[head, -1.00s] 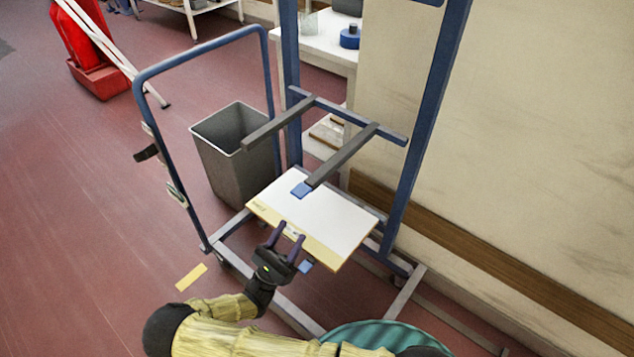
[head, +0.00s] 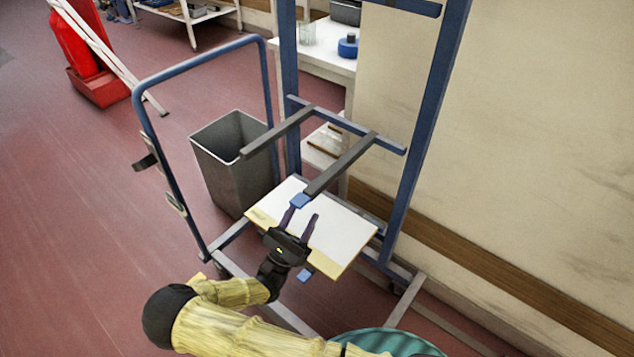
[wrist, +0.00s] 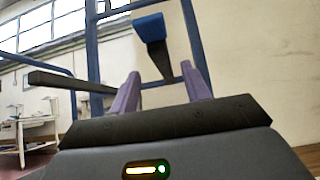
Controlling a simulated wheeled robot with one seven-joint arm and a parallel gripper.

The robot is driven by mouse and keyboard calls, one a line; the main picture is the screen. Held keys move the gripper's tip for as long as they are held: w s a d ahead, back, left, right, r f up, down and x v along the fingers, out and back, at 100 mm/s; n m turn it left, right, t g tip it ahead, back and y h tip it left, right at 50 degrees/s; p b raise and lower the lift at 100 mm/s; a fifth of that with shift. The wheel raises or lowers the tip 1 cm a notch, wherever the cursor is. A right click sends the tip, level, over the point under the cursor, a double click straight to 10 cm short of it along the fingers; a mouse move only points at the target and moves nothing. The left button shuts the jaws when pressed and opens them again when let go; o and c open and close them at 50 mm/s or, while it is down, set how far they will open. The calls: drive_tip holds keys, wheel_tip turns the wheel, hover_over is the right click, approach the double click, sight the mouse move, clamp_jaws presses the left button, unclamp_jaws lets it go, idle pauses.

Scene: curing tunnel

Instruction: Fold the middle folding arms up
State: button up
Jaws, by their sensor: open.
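The two middle folding arms are dark grey bars sticking out from a blue crossbar of the rack: a left arm (head: 277,133) and a right arm (head: 342,163) with a blue tip. In the wrist view the right arm (wrist: 158,50) is straight ahead, its blue end between and above my fingers, and the left arm (wrist: 70,82) is at the left. My gripper (head: 304,212) is open and empty, its fingers pointing up near the right arm's blue tip, apart from it in the wrist view. Both arms stick out roughly level.
A white board with yellowish edges (head: 345,225) lies low on the rack, behind my gripper. A wall (head: 540,150) closes the right side. Open floor (head: 80,230) lies left.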

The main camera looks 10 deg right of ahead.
sight(318, 182)
drive_tip(key=x, duration=0.9)
drive_tip(key=shift+r, duration=0.15)
drive_tip(key=shift+c, duration=0.5)
clamp_jaws()
